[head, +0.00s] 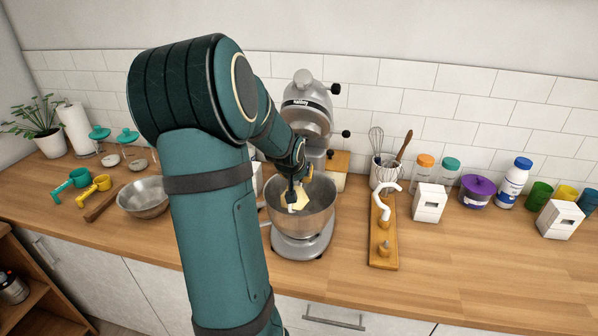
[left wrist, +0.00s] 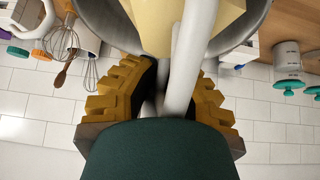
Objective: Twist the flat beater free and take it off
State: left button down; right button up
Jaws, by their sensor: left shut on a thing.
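The grey stand mixer (head: 308,108) stands against the tiled wall with its head raised. Its metal bowl (head: 318,222) sits on the base below. My left gripper (head: 296,188) reaches in over the bowl and is shut on the flat beater (head: 292,208), of which a white part shows. In the left wrist view the white beater (left wrist: 192,60) runs between the orange fingers. A pale yellow piece (left wrist: 150,25) shows beside it, at the bowl. My gripper and arm hide the beater's top, so I cannot tell whether it is joined to the mixer. My right gripper is out of view.
A wooden board (head: 383,250) with a white hook stands right of the mixer. A whisk holder (head: 384,172) is behind it. A metal bowl (head: 143,198) lies left of my arm. The counter front at right is clear.

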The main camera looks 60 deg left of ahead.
aim_at(297, 187)
pick_arm(q)
jog(key=shift+s+d+f, duration=0.2)
jog(key=shift+f, duration=0.15)
jog(key=shift+s+d+f+b, duration=0.1)
jog(key=shift+s+d+b, duration=0.05)
jog(key=shift+d+b, duration=0.25)
jog(key=shift+s+d+b, duration=0.35)
jog(key=shift+d+b, duration=0.1)
jog(key=shift+s+d+b, duration=0.4)
jog(key=shift+d+b, duration=0.35)
jog(key=shift+b, duration=0.2)
jog(key=shift+s+d+r+b, duration=0.25)
jog(key=shift+d+b, duration=0.05)
jog(key=shift+d, duration=0.1)
